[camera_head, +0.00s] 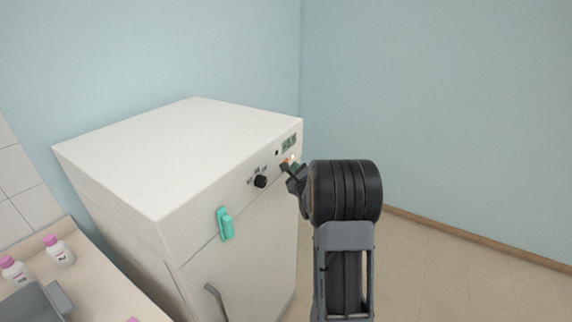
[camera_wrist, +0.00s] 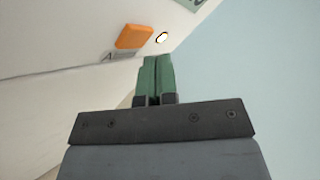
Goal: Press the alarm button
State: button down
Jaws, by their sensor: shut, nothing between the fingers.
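My gripper (camera_wrist: 158,80) is shut and empty, its green fingertips side by side in the wrist view. It is close to the upper front panel of a white cabinet-like appliance (camera_head: 150,170). An orange button (camera_wrist: 134,37) shows on the panel in the wrist view, just beyond and to the left of the fingertips. A small lit white light (camera_wrist: 162,38) is to its right. In the head view my gripper (camera_head: 291,172) partly hides this area, and only a bit of orange shows. I cannot tell whether the fingertips touch the panel.
The panel also has a black knob (camera_head: 260,181) and a display (camera_head: 289,142). A teal handle (camera_head: 225,224) and a grey handle (camera_head: 215,300) stick out of the front. Bottles with pink caps (camera_head: 58,251) stand on the counter at left. The floor at right is clear.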

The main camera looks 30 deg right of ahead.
jog(key=shift+w+a+b, duration=0.35)
jog(key=shift+w+b, duration=0.3)
dwell(0.9)
jog(key=shift+s, duration=0.1)
dwell(0.4)
jog(key=shift+s+d, duration=0.35)
jog(key=shift+s, duration=0.2)
jog(key=shift+s, duration=0.1)
jog(key=shift+s+d+b, duration=0.15)
jog(key=shift+s+d, duration=0.25)
jog(key=shift+s, duration=0.3)
jog(key=shift+s+d+b, duration=0.1)
jog(key=shift+s+d, duration=0.3)
jog(key=shift+s, duration=0.35)
jog(key=shift+s+d+b, duration=0.15)
jog(key=shift+s+d, duration=0.25)
jog(key=shift+s, duration=0.3)
